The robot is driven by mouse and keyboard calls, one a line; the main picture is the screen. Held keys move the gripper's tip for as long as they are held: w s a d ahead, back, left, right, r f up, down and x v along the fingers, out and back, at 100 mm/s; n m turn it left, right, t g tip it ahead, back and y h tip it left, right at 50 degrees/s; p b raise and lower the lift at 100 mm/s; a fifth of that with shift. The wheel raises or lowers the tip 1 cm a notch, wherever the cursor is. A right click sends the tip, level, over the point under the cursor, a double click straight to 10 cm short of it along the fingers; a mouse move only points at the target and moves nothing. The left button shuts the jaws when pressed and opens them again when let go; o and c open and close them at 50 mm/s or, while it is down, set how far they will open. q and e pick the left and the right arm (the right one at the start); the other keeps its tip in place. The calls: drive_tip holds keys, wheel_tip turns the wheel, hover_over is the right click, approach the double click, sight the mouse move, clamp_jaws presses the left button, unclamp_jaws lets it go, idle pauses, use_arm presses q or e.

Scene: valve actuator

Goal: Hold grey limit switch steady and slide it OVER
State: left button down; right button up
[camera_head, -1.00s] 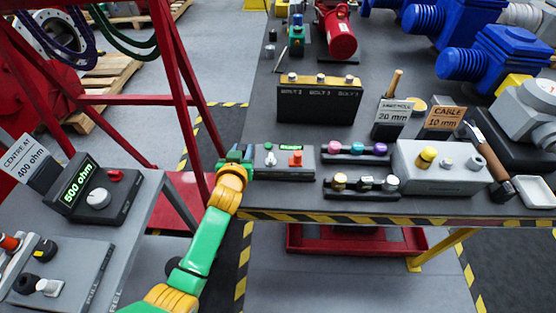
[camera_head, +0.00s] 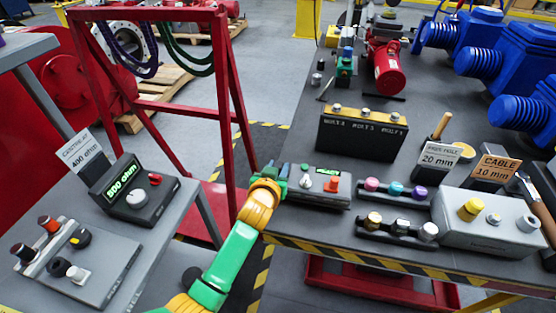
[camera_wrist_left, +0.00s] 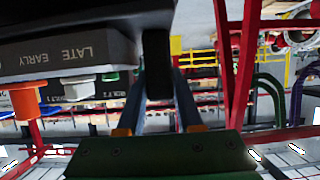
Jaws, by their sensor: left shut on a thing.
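A grey box with a white lever, an orange knob and a lit green display (camera_head: 327,172) sits at the left edge of the main table; I take it as the grey limit switch. My left gripper (camera_head: 279,172) is at its left end. In the left wrist view, the box's front shows the words LATE and EARLY (camera_wrist_left: 60,52) upside down, with the orange knob (camera_wrist_left: 20,102) below. My left gripper (camera_wrist_left: 157,100) is shut on a dark bar (camera_wrist_left: 157,60) beside the box. The bar's join to the box is hidden. My right gripper is not in view.
A black bolt holder (camera_head: 362,135) stands behind the box. Racks of coloured knobs (camera_head: 396,190) and a larger grey box (camera_head: 490,222) stand to its right. At the left, a lower table carries an ohm meter (camera_head: 135,200) and a panel with knobs (camera_head: 85,270).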

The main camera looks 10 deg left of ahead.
use_arm(q)
drive_tip(key=shift+f, duration=0.7)
drive_tip(key=shift+f, duration=0.45)
idle(0.5)
